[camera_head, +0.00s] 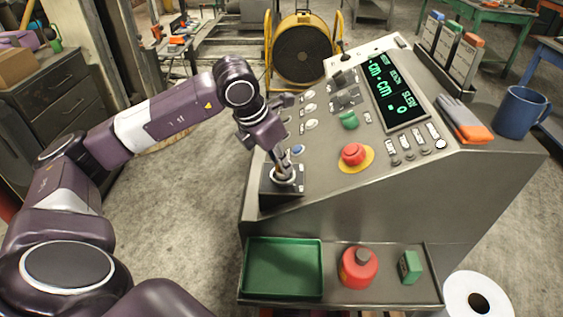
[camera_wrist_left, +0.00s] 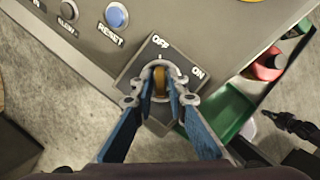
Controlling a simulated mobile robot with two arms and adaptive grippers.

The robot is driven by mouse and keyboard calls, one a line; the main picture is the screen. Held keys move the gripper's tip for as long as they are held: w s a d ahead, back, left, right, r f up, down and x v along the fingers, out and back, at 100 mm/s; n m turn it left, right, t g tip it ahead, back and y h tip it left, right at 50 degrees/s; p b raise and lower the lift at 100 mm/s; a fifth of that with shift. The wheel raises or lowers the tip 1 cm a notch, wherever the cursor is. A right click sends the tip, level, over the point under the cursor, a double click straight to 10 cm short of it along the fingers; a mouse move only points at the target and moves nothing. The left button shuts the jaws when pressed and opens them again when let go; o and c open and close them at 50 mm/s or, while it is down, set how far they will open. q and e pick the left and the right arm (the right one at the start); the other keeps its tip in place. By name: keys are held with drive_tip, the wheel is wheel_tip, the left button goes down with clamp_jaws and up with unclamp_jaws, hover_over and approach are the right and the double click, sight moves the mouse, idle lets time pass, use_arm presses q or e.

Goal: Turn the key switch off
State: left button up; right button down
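The key switch (camera_head: 283,181) is a dark square plate with a round collar at the console's near left corner. In the left wrist view its plate (camera_wrist_left: 132,84) carries OFF and ON labels. A brass key (camera_wrist_left: 160,82) stands in the collar. My left gripper (camera_head: 281,170) is down at the switch, and its fingertips (camera_wrist_left: 162,92) lie on both sides of the key, appearing closed on it. The key looks lined up roughly toward the OFF label, but the fingers partly hide it, so its exact setting is unclear.
A blue RESET button (camera_wrist_left: 116,15) sits beside the switch. The console has a red emergency button (camera_head: 354,154), a green knob (camera_head: 349,120) and a display (camera_head: 396,92). A shelf below holds a green tray (camera_head: 283,291) and a red can (camera_head: 358,270). A blue mug (camera_head: 521,112) stands right.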

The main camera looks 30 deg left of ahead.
use_arm(q)
drive_tip(key=shift+o, duration=1.1)
drive_tip(key=shift+r, duration=0.2)
drive_tip(key=v, duration=1.1)
drive_tip(key=shift+s+r, duration=0.2)
drive_tip(key=shift+r, duration=0.1)
